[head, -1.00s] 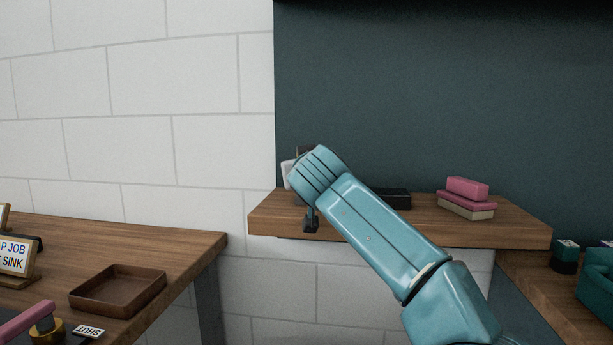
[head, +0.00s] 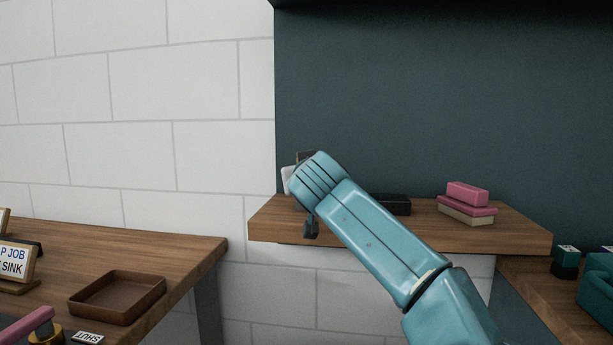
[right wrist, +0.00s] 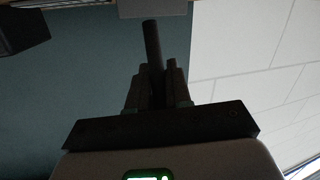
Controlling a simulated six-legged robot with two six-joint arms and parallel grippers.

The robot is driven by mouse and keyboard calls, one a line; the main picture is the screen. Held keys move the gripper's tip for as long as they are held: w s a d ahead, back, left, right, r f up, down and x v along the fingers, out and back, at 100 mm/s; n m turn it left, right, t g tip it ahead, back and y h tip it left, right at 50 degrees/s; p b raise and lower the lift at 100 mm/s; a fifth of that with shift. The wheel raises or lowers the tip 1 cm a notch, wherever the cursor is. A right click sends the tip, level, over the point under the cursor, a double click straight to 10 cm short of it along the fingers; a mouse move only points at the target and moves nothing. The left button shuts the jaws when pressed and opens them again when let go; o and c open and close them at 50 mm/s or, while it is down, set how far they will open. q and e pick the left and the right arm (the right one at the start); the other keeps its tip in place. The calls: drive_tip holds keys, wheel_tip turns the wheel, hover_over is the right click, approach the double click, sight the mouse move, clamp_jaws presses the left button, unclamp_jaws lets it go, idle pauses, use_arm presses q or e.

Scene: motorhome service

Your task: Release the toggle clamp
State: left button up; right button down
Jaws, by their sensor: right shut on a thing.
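My right arm reaches in from the lower right in the head view, its wrist over the left end of the wooden shelf (head: 490,228). The wrist hides my right gripper and most of the clamp there. In the right wrist view my right gripper (right wrist: 155,75) is shut on a dark rod, the toggle clamp's handle (right wrist: 152,42). The rod runs between the fingers toward a grey block (right wrist: 153,8) at the top edge. In the head view a small dark piece (head: 310,230) shows below the wrist; I cannot tell whether it is clamp or gripper. My left gripper is not in view.
On the shelf are stacked pink and cream blocks (head: 467,203) and a black box (head: 398,205). At left, a wooden table holds a brown tray (head: 118,296), a sign (head: 14,262), a pink lever (head: 28,325) and a SHUT label (head: 88,338). A dark panel stands behind the shelf.

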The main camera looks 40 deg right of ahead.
drive_tip(key=shift+a+r, duration=0.15)
drive_tip(key=shift+r, duration=0.2)
drive_tip(key=c, duration=1.3)
unclamp_jaws()
drive_tip(key=o, duration=0.4)
drive_tip(key=shift+s+a+r, duration=0.15)
drive_tip(key=shift+a, duration=0.15)
drive_tip(key=shift+o, duration=0.2)
drive_tip(key=shift+s+a, duration=0.1)
drive_tip(key=shift+a, duration=0.05)
drive_tip(key=shift+d+f, duration=0.25)
drive_tip(key=shift+d, duration=0.1)
drive_tip(key=shift+a, duration=0.2)
drive_tip(key=b+v, duration=0.2)
drive_tip(key=v, duration=0.2)
drive_tip(key=shift+s+a, duration=0.2)
drive_tip(key=shift+s, duration=0.1)
drive_tip(key=v, duration=1.1)
drive_tip(key=shift+b, duration=0.3)
